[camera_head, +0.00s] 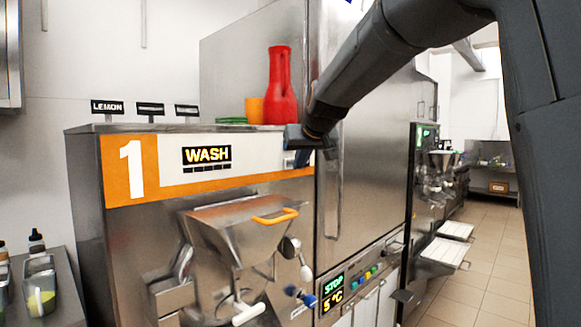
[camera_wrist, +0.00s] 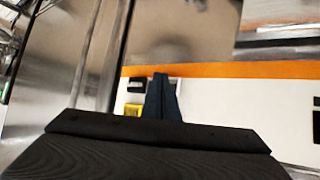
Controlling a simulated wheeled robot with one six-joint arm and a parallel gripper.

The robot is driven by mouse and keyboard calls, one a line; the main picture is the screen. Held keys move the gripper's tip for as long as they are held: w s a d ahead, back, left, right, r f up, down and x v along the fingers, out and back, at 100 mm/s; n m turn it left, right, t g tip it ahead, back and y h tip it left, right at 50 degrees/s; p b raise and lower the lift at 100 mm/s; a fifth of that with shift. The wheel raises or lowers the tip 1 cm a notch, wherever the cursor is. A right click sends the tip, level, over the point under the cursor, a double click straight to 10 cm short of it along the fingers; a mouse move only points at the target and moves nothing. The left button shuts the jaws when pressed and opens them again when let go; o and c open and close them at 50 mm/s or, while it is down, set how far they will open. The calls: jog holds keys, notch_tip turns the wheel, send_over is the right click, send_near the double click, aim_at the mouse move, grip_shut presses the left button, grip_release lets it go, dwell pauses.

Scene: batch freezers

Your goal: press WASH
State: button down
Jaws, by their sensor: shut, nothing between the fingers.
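The batch freezer marked 1 (camera_head: 131,172) has a white panel with an orange edge. A dark display (camera_head: 206,154) on that panel reads WASH, with a row of small dark marks below it. My gripper (camera_head: 301,158) is at the right end of this panel, to the right of the display, and covers part of the panel there. In the wrist view my gripper (camera_wrist: 162,88) is shut and empty, its fingers over the white panel (camera_wrist: 240,105). Whether the fingertips touch the panel I cannot tell.
A red jug (camera_head: 280,92), an orange cup (camera_head: 254,110) and green dishes stand on top of the freezer. A hopper with an orange handle (camera_head: 275,216) juts out below the panel.

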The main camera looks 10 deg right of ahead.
jog(key=shift+s+d, duration=0.15)
jog(key=shift+s, duration=0.05)
jog(key=shift+s+d+b, duration=0.65)
jog(key=shift+s+d, duration=0.1)
jog(key=shift+s, duration=0.3)
jog(key=shift+s+d+b, duration=0.65)
jog(key=shift+s+d, duration=0.1)
jog(key=shift+s, duration=0.25)
